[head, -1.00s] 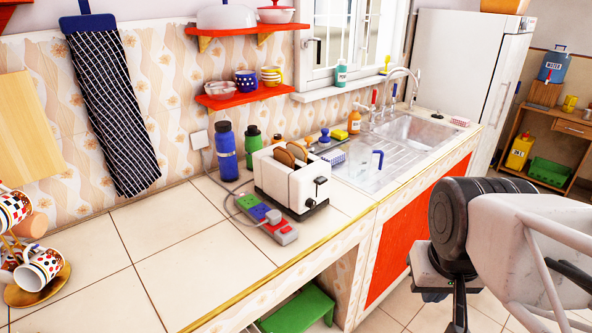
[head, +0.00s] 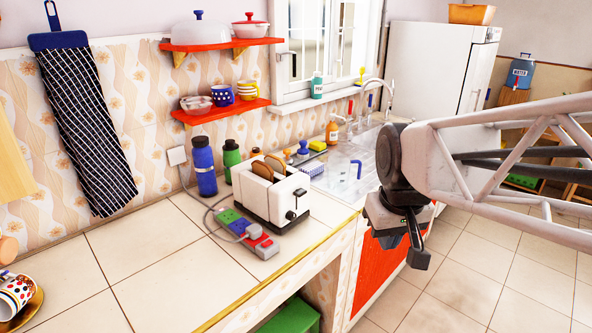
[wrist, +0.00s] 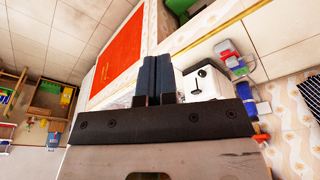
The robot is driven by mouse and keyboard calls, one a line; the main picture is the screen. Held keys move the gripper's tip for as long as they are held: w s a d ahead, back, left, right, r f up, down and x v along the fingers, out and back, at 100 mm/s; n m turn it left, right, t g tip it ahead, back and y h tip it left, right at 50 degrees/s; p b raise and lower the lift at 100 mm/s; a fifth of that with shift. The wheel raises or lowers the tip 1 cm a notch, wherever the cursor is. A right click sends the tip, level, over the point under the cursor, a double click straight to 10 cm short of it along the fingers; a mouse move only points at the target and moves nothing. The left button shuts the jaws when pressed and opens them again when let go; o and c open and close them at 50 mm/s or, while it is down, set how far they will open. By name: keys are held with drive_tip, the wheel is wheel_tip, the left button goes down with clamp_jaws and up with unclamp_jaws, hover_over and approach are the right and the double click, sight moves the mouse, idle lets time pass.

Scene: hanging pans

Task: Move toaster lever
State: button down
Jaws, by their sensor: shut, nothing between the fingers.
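The white toaster (head: 268,196) stands on the tiled counter with two slices of bread in its top slots. Its black lever (head: 300,192) sticks out on the end facing right, above a dark knob. My gripper (head: 416,256) is in front of the counter's red door, to the right of the toaster and clear of it. In the wrist view my gripper (wrist: 158,75) shows two dark fingers close together, shut and empty.
A power strip (head: 243,228) with coloured plugs lies in front of the toaster. Blue (head: 204,168) and green bottles stand behind it. The sink (head: 366,145) is to the right. A green stool (head: 292,318) stands below.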

drive_tip(key=w+a+n, duration=0.2)
drive_tip(key=w+a, duration=0.1)
drive_tip(key=w, duration=0.6)
drive_tip(key=w+a+n, duration=0.2)
drive_tip(key=w, duration=0.8)
drive_tip(key=n+g, duration=0.1)
drive_tip(key=n, duration=0.3)
approach(302, 192)
drive_tip(key=shift+w+d+y, duration=0.2)
drive_tip(key=shift+w+y, duration=0.05)
drive_tip(key=shift+y, duration=0.05)
drive_tip(key=shift+f, duration=0.15)
drive_tip(key=shift+w+a+f, duration=0.1)
drive_tip(key=shift+w+f, duration=0.05)
drive_tip(key=shift+f, duration=1.55)
drive_tip(key=shift+w+a+f, duration=0.1)
drive_tip(key=shift+a+f, duration=0.05)
drive_tip(key=shift+f, duration=1.5)
drive_tip(key=shift+f, duration=0.15)
